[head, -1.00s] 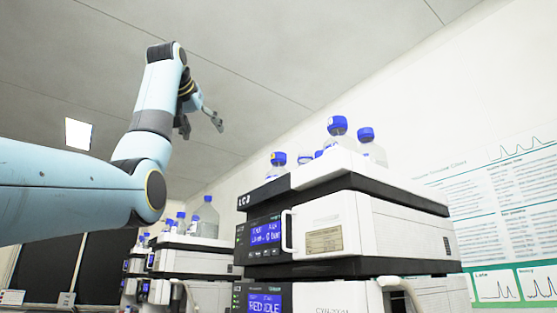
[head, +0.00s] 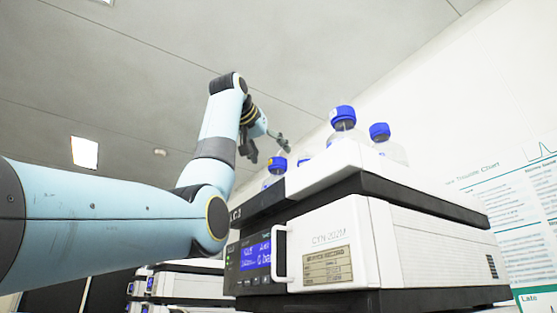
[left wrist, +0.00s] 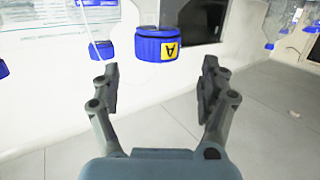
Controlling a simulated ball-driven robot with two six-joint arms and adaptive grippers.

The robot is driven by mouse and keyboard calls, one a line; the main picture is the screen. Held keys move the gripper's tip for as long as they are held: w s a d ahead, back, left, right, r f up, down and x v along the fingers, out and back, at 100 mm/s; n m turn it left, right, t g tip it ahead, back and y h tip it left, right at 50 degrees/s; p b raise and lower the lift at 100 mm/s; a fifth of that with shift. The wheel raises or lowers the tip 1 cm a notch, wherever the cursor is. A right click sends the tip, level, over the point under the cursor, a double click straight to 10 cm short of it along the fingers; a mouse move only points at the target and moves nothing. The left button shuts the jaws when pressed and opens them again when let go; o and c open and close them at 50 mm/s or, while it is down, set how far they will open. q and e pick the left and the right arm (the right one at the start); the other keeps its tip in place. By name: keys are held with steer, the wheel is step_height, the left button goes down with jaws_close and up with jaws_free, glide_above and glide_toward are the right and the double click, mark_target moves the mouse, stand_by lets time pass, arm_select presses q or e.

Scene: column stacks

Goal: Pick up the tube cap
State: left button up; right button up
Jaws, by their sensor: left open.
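A blue cap with a yellow mark (head: 278,163) sits on a clear bottle at the front left of the instrument's top. In the left wrist view, which looks upside down, this cap (left wrist: 157,46) shows its yellow label with a dark letter A. My left gripper (head: 266,148) is just above and left of that cap in the head view. In the left wrist view its two fingers (left wrist: 160,80) are spread, with the cap beyond and between their tips, and nothing is held. My right gripper is in no view.
Other blue-capped bottles stand close by on the instrument: one with a tall cap (head: 343,113) and one farther right (head: 380,131). The white instrument stack (head: 420,250) has a protruding handle (head: 279,254). The space above the bottles is clear.

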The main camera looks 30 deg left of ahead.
mark_target(274, 158)
arm_select(q)
steer(key=p+x, duration=0.2)
steer(key=x, duration=0.1)
steer(key=p+x, duration=0.1)
steer(key=x, duration=0.1)
steer(key=shift+s+d+f, duration=0.1)
steer(key=shift+d+f, duration=0.1)
steer(key=shift+f, duration=0.1)
steer(key=shift+w+f, duration=0.15)
steer(key=shift+w, duration=0.15)
steer(key=shift+s, duration=0.1)
steer(key=shift+c, duration=1.7)
steer(key=c, duration=0.7)
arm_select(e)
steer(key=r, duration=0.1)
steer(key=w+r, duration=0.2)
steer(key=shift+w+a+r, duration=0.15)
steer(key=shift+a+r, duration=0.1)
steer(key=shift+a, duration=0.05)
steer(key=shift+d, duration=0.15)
